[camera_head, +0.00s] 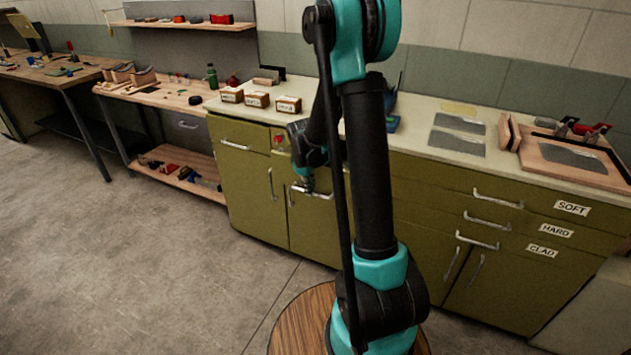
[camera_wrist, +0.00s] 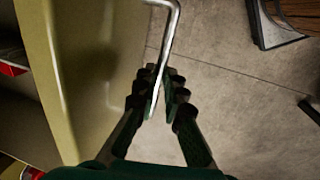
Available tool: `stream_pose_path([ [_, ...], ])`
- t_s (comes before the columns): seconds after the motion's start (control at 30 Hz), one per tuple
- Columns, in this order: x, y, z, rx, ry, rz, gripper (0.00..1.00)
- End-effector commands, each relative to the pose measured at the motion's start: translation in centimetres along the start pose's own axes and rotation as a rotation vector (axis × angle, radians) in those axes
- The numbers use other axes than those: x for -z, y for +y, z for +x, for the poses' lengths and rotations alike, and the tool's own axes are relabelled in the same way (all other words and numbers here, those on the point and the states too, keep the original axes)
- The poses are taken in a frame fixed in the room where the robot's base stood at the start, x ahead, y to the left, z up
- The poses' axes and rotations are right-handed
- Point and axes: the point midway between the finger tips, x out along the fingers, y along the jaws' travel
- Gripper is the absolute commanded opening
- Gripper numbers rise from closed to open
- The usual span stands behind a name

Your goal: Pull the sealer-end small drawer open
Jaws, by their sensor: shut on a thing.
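My gripper (camera_head: 307,186) is at the front of the olive cabinet in the head view, shut on a silver bar handle (camera_head: 322,195). In the wrist view my gripper's dark fingers (camera_wrist: 160,92) close around the handle (camera_wrist: 172,30), beside an olive front panel (camera_wrist: 95,75). Left of this panel is a dark space with red items (camera_wrist: 12,70). The drawer appears to stand out from the cabinet, with a red item (camera_head: 278,138) showing behind its front. My arm hides much of the drawer.
A closed drawer's handle (camera_head: 237,145) is to the left. Drawers labelled SOFT (camera_head: 571,208), HARD and CLAD are at the right. Small labelled boxes (camera_head: 258,99) stand on the counter. A bench (camera_head: 165,95) stands further left. The floor (camera_head: 150,270) in front is clear.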

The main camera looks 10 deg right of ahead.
Motion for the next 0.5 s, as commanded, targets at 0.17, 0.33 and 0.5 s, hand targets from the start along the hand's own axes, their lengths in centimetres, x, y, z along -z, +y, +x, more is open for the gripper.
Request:
stream_pose_path([
  [0.17,0.1,-6.3,-1.3,0.000,0.002,-0.007,0.00],
  [0.33,0.0,-11.2,-2.3,0.000,0.000,-0.007,0.00],
  [0.5,0.0,-14.7,-2.9,0.000,0.001,-0.004,0.00],
])
